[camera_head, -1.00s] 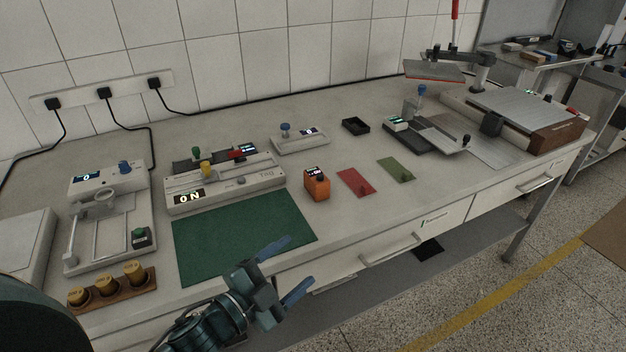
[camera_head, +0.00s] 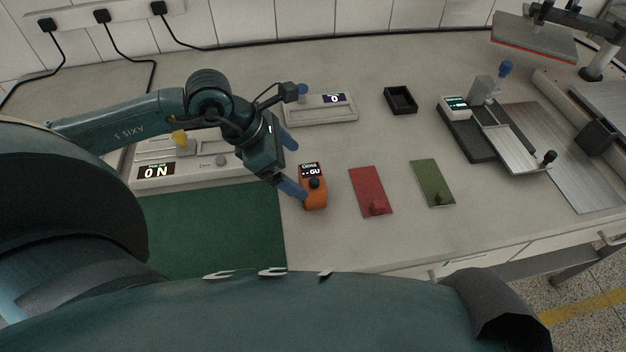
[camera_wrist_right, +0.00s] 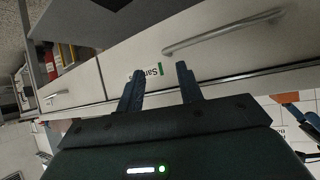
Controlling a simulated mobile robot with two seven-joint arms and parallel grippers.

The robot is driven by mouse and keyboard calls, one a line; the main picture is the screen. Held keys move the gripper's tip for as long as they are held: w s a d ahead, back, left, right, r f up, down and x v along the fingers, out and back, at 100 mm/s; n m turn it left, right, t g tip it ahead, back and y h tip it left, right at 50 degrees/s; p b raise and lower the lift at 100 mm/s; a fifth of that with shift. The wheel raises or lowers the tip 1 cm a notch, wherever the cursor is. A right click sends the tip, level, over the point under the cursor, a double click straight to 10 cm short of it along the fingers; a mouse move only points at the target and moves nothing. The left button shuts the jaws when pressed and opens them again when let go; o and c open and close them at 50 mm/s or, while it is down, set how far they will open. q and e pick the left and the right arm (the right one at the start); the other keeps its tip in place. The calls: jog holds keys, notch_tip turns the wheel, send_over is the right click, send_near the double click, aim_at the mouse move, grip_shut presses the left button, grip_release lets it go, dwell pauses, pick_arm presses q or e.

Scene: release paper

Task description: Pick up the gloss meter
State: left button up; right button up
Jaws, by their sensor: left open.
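The gloss meter (camera_head: 316,198) is a small orange block with a dark display reading GU and a black knob on top. It stands on the bench right of the green mat in the head view. My left gripper (camera_head: 291,164) is open, with its blue fingers just left of the meter. The nearer fingertip overlaps the meter's left edge in the picture; I cannot tell if it touches. My right gripper (camera_wrist_right: 160,88) shows in the right wrist view, with its fingers apart and nothing between them, facing a drawer front with a handle.
A red card (camera_head: 370,190) and a green card (camera_head: 432,183) lie right of the meter. A black tray (camera_head: 400,100) and a white instrument (camera_head: 320,110) stand behind. The green mat (camera_head: 215,225) lies left. Bare bench lies between the meter and the red card.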

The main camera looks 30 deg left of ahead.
aim_at(310, 177)
pick_arm(q)
jog(key=p+x, duration=0.1)
jog(key=x, duration=0.7)
jog(key=shift+w+d+p, duration=0.15)
jog(key=shift+d+p, duration=0.1)
jog(key=shift+p, duration=0.05)
jog(key=shift+c, duration=0.5)
jog(key=c, duration=1.2)
